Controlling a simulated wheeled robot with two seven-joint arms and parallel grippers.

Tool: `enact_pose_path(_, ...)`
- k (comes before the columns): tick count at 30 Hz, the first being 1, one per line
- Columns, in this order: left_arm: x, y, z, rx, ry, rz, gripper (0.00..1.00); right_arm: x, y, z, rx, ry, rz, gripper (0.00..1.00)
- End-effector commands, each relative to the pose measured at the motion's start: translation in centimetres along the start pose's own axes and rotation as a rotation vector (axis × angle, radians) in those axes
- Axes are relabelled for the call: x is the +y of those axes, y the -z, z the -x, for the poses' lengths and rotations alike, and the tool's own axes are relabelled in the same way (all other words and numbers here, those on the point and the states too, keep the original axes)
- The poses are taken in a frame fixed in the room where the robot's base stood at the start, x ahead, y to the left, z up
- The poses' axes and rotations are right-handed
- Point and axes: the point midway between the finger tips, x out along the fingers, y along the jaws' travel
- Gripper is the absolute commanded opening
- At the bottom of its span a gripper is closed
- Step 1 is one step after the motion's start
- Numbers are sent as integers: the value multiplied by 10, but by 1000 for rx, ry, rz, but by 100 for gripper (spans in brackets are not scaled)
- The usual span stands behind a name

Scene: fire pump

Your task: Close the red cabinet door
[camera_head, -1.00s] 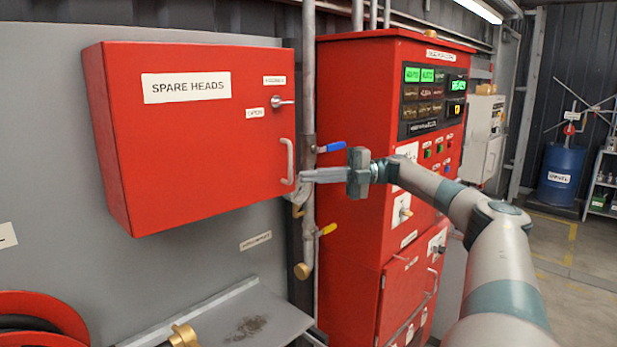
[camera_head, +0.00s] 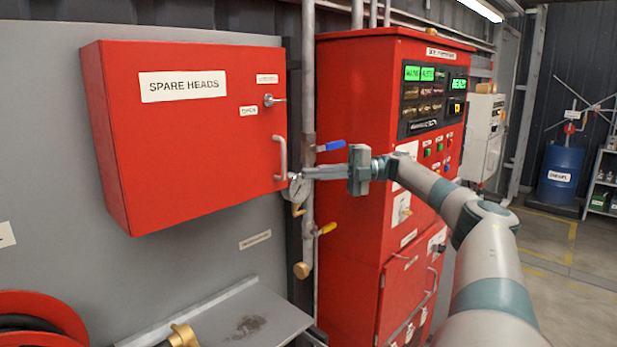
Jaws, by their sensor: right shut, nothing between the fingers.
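The red cabinet (camera_head: 115,150) marked SPARE HEADS hangs on the grey wall panel at the left. Its red door (camera_head: 200,140) faces me, with a lock lever (camera_head: 273,100) and a pale bar handle (camera_head: 281,158) near the right edge. The door looks shut or nearly so; I cannot tell if it is flush. My right gripper (camera_head: 306,173) is shut and empty. It points left, with its tips just right of the door's edge beside the handle's lower end; contact is unclear. My left gripper is not in view.
A pressure gauge (camera_head: 298,188) and a vertical pipe (camera_head: 308,230) with a blue-handled valve (camera_head: 329,146) stand close by my right gripper. A red control cabinet (camera_head: 350,100) stands behind my right arm. A grey shelf (camera_head: 280,318) sits below.

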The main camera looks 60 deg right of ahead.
Motion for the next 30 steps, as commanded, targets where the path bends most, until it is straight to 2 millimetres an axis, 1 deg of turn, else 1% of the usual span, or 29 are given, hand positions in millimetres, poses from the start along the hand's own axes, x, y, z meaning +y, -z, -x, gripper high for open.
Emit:
enact_pose_path(1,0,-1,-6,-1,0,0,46,-2,0,7,-3,-3,1,0)
enact_pose_path(7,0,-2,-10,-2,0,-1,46,0,0,35,-4,-5,2,0)
enact_pose_path(12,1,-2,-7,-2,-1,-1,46,1,0,49,-2,-4,3,0)
enact_pose_path(18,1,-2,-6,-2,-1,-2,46,0,0,57,-1,-2,0,0)
enact_pose_path(30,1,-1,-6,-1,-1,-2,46,0,0,57,0,-1,-1,0)
